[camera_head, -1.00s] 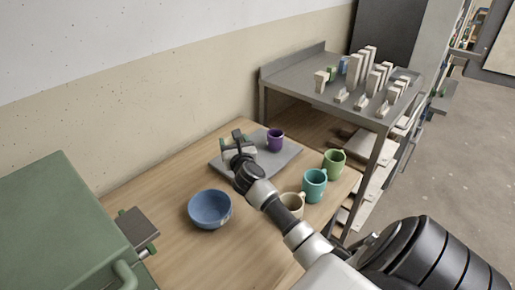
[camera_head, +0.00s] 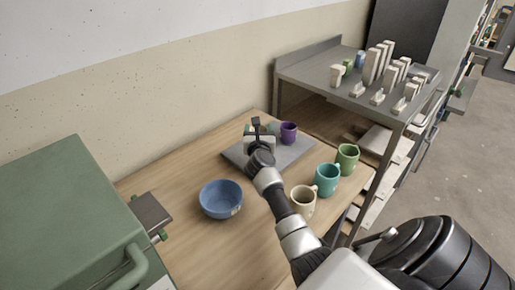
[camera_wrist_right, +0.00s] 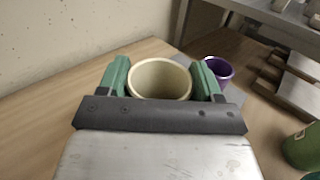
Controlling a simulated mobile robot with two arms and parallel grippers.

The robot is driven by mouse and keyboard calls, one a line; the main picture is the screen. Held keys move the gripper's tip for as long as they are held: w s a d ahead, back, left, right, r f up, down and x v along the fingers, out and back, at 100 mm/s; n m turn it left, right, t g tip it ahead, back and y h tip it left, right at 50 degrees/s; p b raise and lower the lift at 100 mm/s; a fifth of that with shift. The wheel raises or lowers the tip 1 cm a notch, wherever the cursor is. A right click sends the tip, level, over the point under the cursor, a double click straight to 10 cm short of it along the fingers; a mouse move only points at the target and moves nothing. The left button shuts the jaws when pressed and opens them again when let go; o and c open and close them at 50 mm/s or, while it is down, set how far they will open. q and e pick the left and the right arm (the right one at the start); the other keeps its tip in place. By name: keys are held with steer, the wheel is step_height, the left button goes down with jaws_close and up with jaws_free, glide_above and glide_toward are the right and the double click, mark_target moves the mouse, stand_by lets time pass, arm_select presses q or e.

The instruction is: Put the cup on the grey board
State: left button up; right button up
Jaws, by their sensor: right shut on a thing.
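My right gripper (camera_head: 261,131) is shut on a cream cup (camera_wrist_right: 159,80), with a green finger on either side of it in the wrist view. The cup is upright with its open rim facing up. In the head view it is mostly hidden by the gripper. The grey board (camera_head: 296,150) lies on the wooden table, and the gripper is over its left part. I cannot tell whether the cup touches the board. A purple cup (camera_head: 289,132) stands on the board to the right of the gripper. My left gripper is not in view.
A blue bowl (camera_head: 221,199) stands left of my arm. A cream mug (camera_head: 303,201), a teal mug (camera_head: 327,180) and a green mug (camera_head: 347,158) line the table's right side. A metal shelf (camera_head: 330,82) with pale blocks stands behind. A green cabinet (camera_head: 70,205) is at left.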

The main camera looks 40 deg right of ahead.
steer(key=shift+s+a+f, duration=0.55)
steer(key=shift+a+f, duration=0.05)
steer(key=shift+a, duration=0.25)
steer(key=shift+s+f+b, duration=0.1)
steer(key=shift+f+b, duration=1.05)
steer(key=shift+f, duration=0.9)
steer(key=shift+f, duration=0.2)
steer(key=o, duration=1)
